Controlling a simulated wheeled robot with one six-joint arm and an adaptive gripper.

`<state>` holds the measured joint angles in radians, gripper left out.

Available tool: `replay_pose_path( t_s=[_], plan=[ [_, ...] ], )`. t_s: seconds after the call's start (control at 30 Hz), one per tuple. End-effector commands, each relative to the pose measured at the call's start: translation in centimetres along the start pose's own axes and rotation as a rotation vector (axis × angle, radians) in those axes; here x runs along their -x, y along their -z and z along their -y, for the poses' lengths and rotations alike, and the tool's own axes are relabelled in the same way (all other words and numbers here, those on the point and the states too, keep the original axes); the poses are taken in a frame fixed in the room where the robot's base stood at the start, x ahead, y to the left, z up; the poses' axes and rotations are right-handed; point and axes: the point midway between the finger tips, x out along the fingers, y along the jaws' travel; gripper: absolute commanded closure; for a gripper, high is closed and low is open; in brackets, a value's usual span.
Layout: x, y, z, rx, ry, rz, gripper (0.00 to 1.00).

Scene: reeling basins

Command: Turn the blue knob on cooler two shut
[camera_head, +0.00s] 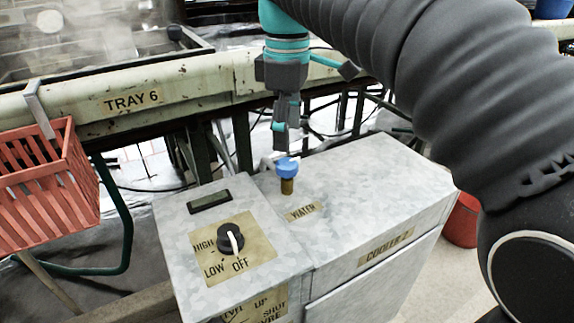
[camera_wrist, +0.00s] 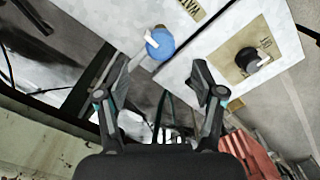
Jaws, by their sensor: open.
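The blue knob (camera_head: 287,164) sits on a brass stem on the galvanized top of cooler two (camera_head: 400,190), behind the "WATER" label (camera_head: 302,211). In the wrist view the blue knob (camera_wrist: 160,43) shows from above with a short pale mark on it. My gripper (camera_head: 280,128) points down just above and slightly behind the knob in the head view, apart from it. In the wrist view my gripper (camera_wrist: 160,70) is open and empty, and the knob lies just beyond the fingertips, roughly centred between them.
A black dial (camera_head: 230,238) with HIGH, LOW and OFF marks stands on the box at left; its white pointer faces OFF. A red basket (camera_head: 45,185) hangs at left. The cooler top right of the knob is clear.

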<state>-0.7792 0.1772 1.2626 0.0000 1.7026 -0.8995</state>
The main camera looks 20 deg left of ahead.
Motion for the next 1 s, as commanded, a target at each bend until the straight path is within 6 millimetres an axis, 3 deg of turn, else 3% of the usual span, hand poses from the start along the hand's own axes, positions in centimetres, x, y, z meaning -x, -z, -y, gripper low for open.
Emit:
replay_pose_path(
  t_s=[0.1, 0.3, 0.5, 0.8, 1.0],
  plan=[
    [-2.6, 0.0, 0.1, 0.001, 0.001, 0.001, 0.32],
    [-5.3, 0.1, 0.1, 0.002, 0.001, 0.001, 0.32],
    [-6.4, 0.1, 0.1, 0.003, 0.0, 0.0, 0.32],
    [-6.5, 0.2, 0.1, 0.003, -0.001, 0.0, 0.32],
    [-6.5, 0.2, 0.1, 0.003, 0.0, 0.0, 0.82]
  ],
)
